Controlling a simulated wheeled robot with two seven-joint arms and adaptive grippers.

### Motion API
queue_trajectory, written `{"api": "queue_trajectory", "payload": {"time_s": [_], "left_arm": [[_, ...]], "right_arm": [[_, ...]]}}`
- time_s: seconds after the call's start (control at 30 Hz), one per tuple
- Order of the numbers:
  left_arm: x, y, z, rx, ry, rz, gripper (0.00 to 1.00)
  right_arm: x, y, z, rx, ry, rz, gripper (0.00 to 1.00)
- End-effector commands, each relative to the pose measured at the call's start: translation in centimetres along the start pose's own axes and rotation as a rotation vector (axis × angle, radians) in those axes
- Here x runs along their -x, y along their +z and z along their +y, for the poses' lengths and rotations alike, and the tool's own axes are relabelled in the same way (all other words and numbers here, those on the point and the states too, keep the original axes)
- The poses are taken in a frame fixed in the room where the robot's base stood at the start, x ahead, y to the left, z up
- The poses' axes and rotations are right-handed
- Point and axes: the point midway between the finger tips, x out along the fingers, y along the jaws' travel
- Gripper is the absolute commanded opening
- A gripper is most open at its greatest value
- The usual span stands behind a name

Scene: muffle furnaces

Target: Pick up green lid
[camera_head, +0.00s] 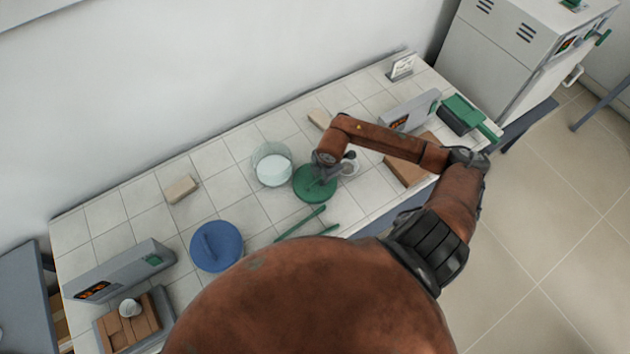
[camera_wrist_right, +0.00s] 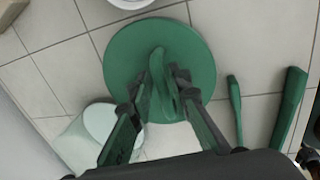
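The green lid (camera_head: 309,190) is a round disc with a raised handle, lying flat on the white tiled table in the head view. In the right wrist view the lid (camera_wrist_right: 190,45) is near the centre, with its handle (camera_wrist_right: 159,75) standing between my fingers. My right gripper (camera_head: 324,176) is over the lid in the head view. In the right wrist view its fingers (camera_wrist_right: 160,76) are apart, one on each side of the handle; firm contact is not visible. My left gripper is not in view.
A glass beaker (camera_head: 272,165) with white contents stands close left of the lid. Green tongs (camera_head: 303,222) lie just in front. A blue lid (camera_head: 216,246) lies further left. A small white cup (camera_head: 349,164) is to the right. Grey devices (camera_head: 120,270) stand at the table ends.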

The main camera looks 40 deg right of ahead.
Motion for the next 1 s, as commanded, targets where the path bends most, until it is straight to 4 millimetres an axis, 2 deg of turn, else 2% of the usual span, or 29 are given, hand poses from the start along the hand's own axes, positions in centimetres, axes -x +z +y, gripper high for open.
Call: {"api": "queue_trajectory", "payload": {"time_s": [0.1, 0.3, 0.57, 1.0], "left_arm": [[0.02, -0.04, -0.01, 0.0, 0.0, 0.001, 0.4], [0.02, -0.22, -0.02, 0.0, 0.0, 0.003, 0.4], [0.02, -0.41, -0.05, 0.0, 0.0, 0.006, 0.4], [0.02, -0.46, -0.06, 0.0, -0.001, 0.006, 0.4]], "right_arm": [[-0.73, 0.02, -0.07, -0.001, -0.001, 0.001, 0.18], [-0.79, 0.01, -0.06, 0.0, 0.0, 0.001, 0.18], [-0.77, 0.01, -0.06, 0.0, 0.0, 0.001, 0.0], [-0.73, 0.0, -0.01, 0.0, 0.001, 0.001, 0.0]]}}
